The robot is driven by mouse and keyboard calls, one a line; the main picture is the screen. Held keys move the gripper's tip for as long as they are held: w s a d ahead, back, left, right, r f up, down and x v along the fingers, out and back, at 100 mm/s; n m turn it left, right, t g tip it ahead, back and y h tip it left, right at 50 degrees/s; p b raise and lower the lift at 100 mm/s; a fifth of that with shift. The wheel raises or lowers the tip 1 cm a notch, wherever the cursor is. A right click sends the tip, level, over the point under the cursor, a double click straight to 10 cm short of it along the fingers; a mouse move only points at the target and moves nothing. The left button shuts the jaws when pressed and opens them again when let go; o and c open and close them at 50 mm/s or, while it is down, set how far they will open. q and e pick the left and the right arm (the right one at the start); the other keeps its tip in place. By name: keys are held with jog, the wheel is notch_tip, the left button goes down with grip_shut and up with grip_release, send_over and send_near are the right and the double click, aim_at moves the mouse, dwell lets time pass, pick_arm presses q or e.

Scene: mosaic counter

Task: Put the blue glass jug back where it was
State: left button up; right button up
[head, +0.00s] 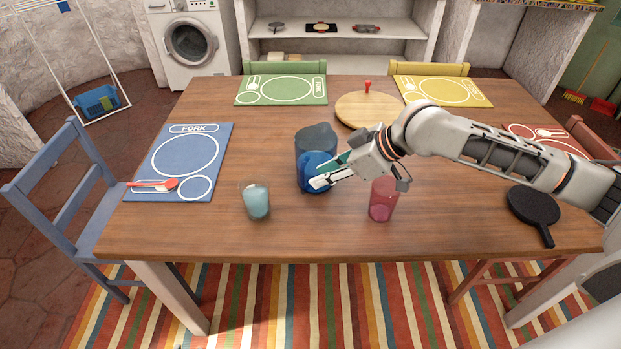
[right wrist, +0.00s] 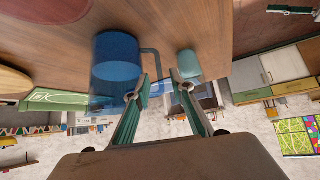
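The blue glass jug (head: 315,139) stands upright near the middle of the wooden table. A brighter blue area shows low on its front; I cannot tell whether it is part of the jug. In the right wrist view the jug (right wrist: 115,58) has its handle toward the fingers. My right gripper (head: 320,172) is at the jug's near side. In the wrist view its fingers (right wrist: 158,80) are apart, with the handle's end between or just beyond the tips; contact is unclear. My left gripper is outside the head view; a small dark, teal-edged piece at the wrist view's corner may be it.
A pale teal glass (head: 256,202) stands left of the jug, and a red glass (head: 382,200) stands close under my right forearm. A round wooden board (head: 350,108) lies behind. A black pan (head: 533,206) lies at the right. The table's front left is clear.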

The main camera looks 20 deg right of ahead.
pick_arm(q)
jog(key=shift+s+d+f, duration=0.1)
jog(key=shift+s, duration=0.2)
pick_arm(e)
jog(key=v, duration=0.4)
